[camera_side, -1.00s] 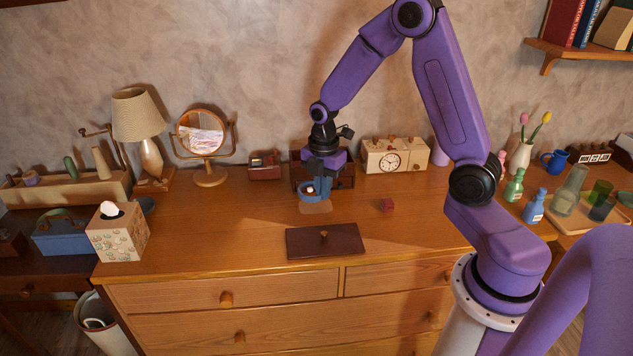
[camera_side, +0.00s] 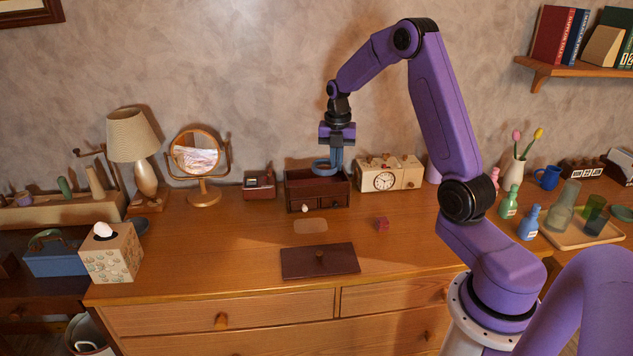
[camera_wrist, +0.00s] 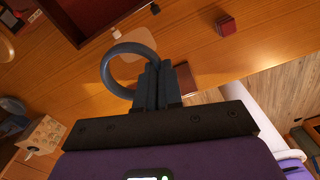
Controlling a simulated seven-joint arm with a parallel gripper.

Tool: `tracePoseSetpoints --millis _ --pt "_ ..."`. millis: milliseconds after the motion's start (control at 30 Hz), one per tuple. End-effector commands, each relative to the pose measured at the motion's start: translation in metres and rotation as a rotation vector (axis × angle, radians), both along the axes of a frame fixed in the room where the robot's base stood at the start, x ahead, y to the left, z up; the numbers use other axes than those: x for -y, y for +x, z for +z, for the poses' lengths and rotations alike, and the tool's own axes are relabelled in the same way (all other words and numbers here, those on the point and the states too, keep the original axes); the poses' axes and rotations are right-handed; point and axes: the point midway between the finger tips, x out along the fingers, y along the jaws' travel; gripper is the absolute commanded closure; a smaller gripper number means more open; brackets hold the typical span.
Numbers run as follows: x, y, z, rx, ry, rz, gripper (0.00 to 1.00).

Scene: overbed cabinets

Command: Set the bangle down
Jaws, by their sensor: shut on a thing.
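My gripper (camera_side: 336,165) is shut on the bangle (camera_side: 322,166), a dark blue-grey ring, and holds it up at the back of the dresser. In the side view the bangle is in front of or over the open dark-red box (camera_side: 318,196); the exact gap is hard to tell. In the wrist view the ring (camera_wrist: 106,72) sticks out to the left of the closed fingers (camera_wrist: 160,80). A pale mat (camera_side: 311,226) lies bare before the box.
A small red cube (camera_side: 382,224) sits right of the mat. A cream clock (camera_side: 386,177) stands right of the box, a small brown box (camera_side: 259,186) and a round mirror (camera_side: 199,160) left. A tissue box (camera_side: 111,252) is at far left. Dresser top between is clear.

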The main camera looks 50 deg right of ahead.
Motion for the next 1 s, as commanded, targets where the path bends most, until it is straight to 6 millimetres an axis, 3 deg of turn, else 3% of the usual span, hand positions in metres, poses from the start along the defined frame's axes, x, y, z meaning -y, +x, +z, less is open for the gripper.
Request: tracePoseSetpoints --millis 367,600,1000 --pt "0.024 0.056 -0.028 0.0 0.0 -0.001 1.0" --pt "0.035 0.081 -0.062 -0.002 0.001 -0.001 1.0" --pt "0.043 0.098 -0.084 0.0 0.0 -0.001 1.0"
